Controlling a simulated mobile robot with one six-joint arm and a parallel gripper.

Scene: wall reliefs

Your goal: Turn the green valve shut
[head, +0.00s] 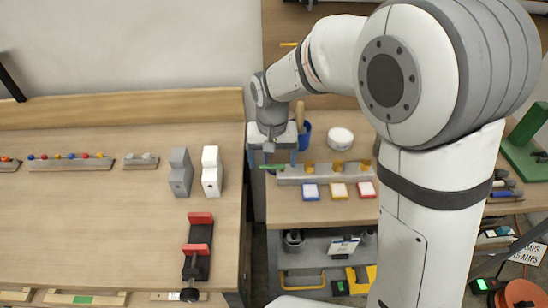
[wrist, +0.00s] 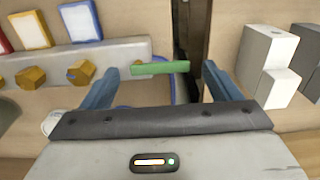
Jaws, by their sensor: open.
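The green valve handle (head: 272,166) is a flat bar at the left end of a grey rail (head: 325,178) on the right-hand bench. In the wrist view the green handle (wrist: 160,68) lies crosswise, along the line between my fingertips. My gripper (head: 280,160) is above the rail's left end, pointing down. In the wrist view my gripper (wrist: 160,72) is open, with one blue finger beyond each end of the handle. I see no contact with it. The height gap is hard to tell. The valve's stem is mostly hidden.
Yellow-orange knobs (head: 337,166) stand along the rail, with blue, yellow and red framed tiles (head: 339,190) in front. A blue cup (head: 304,135) and white round container (head: 340,138) stand behind.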

